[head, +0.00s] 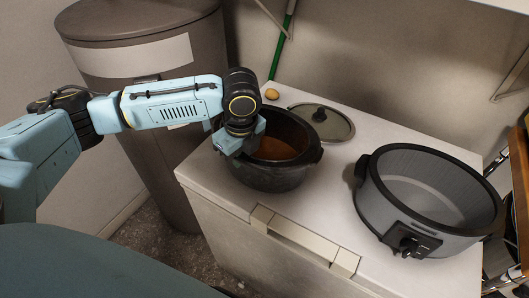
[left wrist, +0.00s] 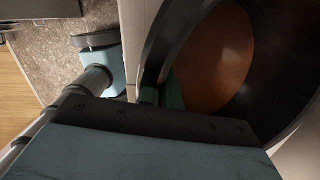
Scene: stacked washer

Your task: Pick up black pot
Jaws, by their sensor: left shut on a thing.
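The black pot (head: 270,178) stands on the white chest-like top, with orange-brown contents or interior showing inside. It fills the upper right of the left wrist view (left wrist: 280,95). My left gripper (head: 240,143) is at the pot's left rim, shut on the rim wall, pointing down. In the left wrist view its fingers (left wrist: 162,95) sit at the pot's edge. The pot looks upright; I cannot tell whether its base is clear of the surface. My right gripper is not in view.
A grey slow-cooker base (head: 425,200) with a dial stands at the right on the white chest top (head: 340,160). A glass lid (head: 322,121) lies behind the pot, beside a small tan round object (head: 272,94). A tall brown bin (head: 140,90) stands at the left.

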